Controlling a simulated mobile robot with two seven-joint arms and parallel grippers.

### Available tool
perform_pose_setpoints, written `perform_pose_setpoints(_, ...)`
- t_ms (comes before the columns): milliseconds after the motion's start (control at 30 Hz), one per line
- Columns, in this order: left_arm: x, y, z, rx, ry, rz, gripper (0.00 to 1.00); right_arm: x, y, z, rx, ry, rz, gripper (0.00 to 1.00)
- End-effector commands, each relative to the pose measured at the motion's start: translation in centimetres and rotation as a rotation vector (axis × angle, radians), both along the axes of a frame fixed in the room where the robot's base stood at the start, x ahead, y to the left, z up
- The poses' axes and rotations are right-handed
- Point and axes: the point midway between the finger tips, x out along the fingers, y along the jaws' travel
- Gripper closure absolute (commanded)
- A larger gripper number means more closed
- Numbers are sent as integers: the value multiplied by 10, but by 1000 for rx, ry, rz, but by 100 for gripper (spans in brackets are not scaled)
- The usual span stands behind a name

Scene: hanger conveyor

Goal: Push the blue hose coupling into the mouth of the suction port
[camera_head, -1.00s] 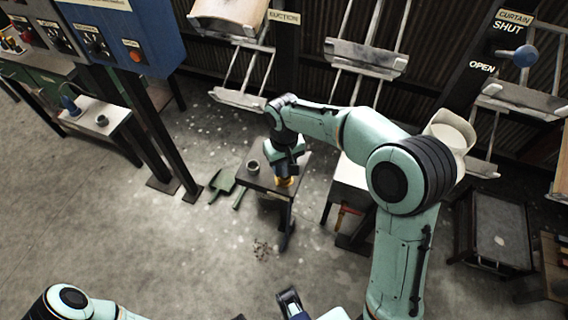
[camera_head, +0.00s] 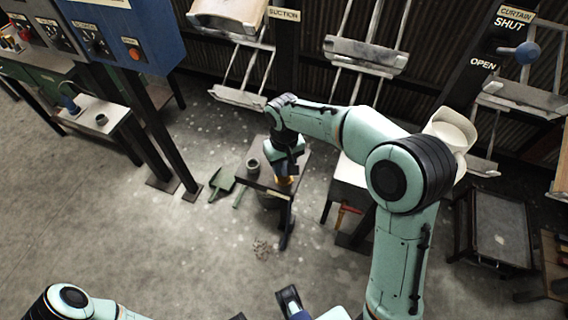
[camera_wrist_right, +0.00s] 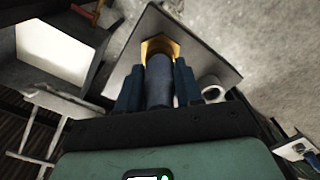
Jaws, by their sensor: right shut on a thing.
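My right gripper (camera_head: 286,172) is over a small dark table (camera_head: 262,186). In the right wrist view its two dark fingers (camera_wrist_right: 158,90) are shut on the dark blue hose coupling (camera_wrist_right: 159,80). The coupling's far end meets the brass, hex-edged mouth of the suction port (camera_wrist_right: 160,44). The brass shows just below the gripper in the head view (camera_head: 285,181). I cannot tell how far the coupling is inside the mouth. Dark parts at the bottom edge of the head view may belong to my left gripper, but its fingers are not clear.
A grey ring (camera_head: 253,166) stands on the same table, left of the port. A green dustpan (camera_head: 222,184) lies on the floor beside it. A white-topped stand (camera_head: 350,172) is close on the right. A side bench (camera_head: 88,112) at left holds another ring and a blue piece.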

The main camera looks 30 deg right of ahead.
Motion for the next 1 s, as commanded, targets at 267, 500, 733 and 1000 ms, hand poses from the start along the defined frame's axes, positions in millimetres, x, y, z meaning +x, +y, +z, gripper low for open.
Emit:
perform_pose_setpoints(267,-1,0,-2,0,1,0,57,0,0,-4,0,-1,0,91)
perform_pose_setpoints(500,-1,0,-4,0,1,0,57,0,0,-8,0,-1,0,91)
perform_pose_setpoints(733,-1,0,-6,0,2,0,57,0,0,-11,0,0,0,91)
perform_pose_setpoints(1000,-1,0,-6,0,2,0,57,0,0,-12,0,1,0,52)
